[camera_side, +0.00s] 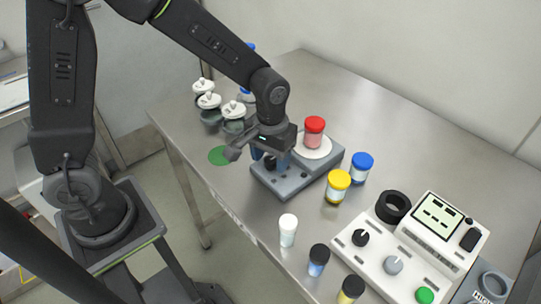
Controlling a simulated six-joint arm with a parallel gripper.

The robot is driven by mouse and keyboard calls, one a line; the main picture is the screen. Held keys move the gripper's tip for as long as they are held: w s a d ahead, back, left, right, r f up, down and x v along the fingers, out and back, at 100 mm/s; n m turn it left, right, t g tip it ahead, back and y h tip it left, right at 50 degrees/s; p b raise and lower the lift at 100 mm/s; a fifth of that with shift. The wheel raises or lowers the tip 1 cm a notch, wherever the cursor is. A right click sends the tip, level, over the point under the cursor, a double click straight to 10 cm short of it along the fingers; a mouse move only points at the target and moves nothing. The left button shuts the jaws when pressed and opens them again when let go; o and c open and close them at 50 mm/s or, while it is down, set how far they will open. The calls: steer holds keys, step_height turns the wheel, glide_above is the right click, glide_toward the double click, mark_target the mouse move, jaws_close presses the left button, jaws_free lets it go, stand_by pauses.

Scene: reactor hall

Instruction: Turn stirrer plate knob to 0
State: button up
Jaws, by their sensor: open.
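The stirrer plate (316,183) is a grey-blue box on the steel table, with a round white top (313,150). A red-capped jar (314,133) stands on that top. My gripper (259,164) is open and low at the left front end of the stirrer plate, pointing down. The stirrer plate's knob is hidden or too small to tell apart from my gripper's fingers, so I cannot tell its setting or whether the fingers touch it.
A yellow-capped jar (337,186) and a blue-capped jar (362,167) stand right of the plate. Several white-topped vessels (209,107) stand behind left. Small vials, including a white-capped one (288,230), are in front. A control box (412,247) with knobs is at right. The back table is clear.

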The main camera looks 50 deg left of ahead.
mark_target(270, 160)
step_height(270, 160, up, 14)
stand_by(0.6)
